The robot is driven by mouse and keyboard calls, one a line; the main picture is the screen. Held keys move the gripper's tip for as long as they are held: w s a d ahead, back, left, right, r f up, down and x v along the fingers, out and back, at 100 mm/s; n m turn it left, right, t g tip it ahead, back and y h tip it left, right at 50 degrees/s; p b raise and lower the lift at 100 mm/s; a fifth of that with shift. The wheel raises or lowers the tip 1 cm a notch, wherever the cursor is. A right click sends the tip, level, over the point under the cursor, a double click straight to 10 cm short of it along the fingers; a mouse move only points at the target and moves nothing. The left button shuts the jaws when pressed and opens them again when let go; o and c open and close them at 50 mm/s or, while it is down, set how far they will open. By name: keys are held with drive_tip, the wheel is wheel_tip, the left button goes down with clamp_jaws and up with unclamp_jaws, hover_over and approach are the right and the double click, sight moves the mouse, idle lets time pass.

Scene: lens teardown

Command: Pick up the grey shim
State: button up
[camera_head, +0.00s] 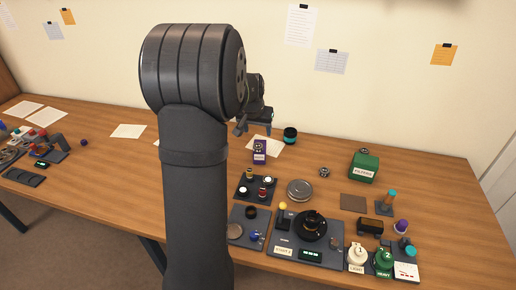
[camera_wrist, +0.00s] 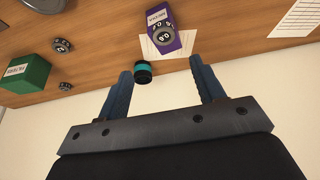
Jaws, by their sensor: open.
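I cannot single out the grey shim with certainty in either view. Small parts lie in the dark trays at the front, including a flat grey-brown disc (camera_head: 235,231) at the front left, but they are too small to name. My gripper (camera_head: 254,128) is above the back of the table, partly behind my own arm. In the wrist view my gripper (camera_wrist: 161,68) has its two blue-grey fingers wide apart and holds nothing. A black cylinder with a teal band (camera_wrist: 142,72) appears between the fingertips in that view, below them on the table.
A purple box (camera_head: 260,152) stands near the back, and a green box (camera_head: 363,168) is at the right. A round grey tin (camera_head: 300,190) sits behind the dark tray (camera_head: 284,252) with a black ring. The table's left middle is mostly clear.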

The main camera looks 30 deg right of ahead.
hover_over(258, 146)
drive_tip(key=s+a, duration=0.1)
drive_tip(key=s, duration=0.1)
wheel_tip(258, 146, down, 5)
drive_tip(key=shift+a+x, duration=0.2)
drive_tip(key=shift+x, duration=1.1)
drive_tip(key=shift+a+x, duration=0.15)
drive_tip(key=shift+x, duration=1.15)
drive_tip(key=shift+w, duration=0.2)
drive_tip(key=c, duration=1.2)
drive_tip(key=shift+o, duration=0.2)
